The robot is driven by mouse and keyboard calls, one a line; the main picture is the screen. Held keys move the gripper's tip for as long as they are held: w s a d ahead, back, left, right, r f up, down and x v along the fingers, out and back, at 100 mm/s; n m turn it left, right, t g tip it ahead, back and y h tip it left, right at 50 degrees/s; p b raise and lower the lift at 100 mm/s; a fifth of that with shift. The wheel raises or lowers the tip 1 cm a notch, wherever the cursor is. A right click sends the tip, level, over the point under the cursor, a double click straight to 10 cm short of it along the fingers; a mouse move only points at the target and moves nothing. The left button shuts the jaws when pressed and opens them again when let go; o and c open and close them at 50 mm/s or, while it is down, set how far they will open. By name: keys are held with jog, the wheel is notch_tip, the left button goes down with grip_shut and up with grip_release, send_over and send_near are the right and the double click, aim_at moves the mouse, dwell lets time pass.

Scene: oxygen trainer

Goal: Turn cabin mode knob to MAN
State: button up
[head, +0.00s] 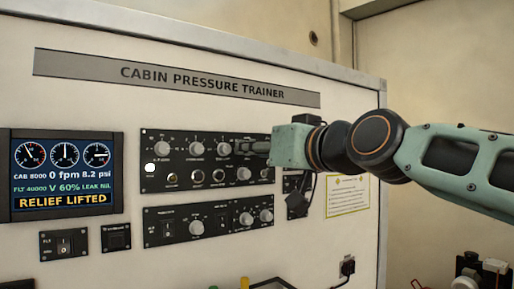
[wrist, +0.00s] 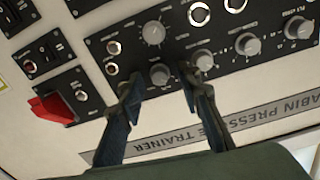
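The upper black panel (head: 150,185) carries a top row of round grey knobs; it fills the middle of the wrist view, upside down. My gripper (head: 254,146) is at the right end of that row, hiding the end knob in the head view. In the wrist view my gripper (wrist: 157,80) is open, one finger on each side of the grey end knob (wrist: 160,75), with gaps visible on both sides. Its depth relative to the knob is hard to tell. This looks like the cabin mode knob, but its label and pointer setting are not legible.
A neighbouring knob (wrist: 203,60) sits close beside the right finger. Another knob (wrist: 153,33) lies beyond the fingertips. A red guarded switch (wrist: 52,108) is on the left in the wrist view. The display (head: 62,177) reads RELIEF LIFTED. A lower panel (head: 180,238) sits beneath.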

grip_shut()
jog(key=shift+f+m+b, duration=0.1)
jog(key=shift+m+b, duration=0.3)
jog(key=m+b, duration=0.1)
jog(key=m, duration=0.8)
jog(key=m+b, duration=0.1)
jog(key=m, duration=0.8)
jog(key=shift+d+r+g, duration=0.1)
jog(key=shift+r+g, duration=0.1)
jog(key=shift+g, duration=0.1)
jog(key=shift+m, duration=0.5)
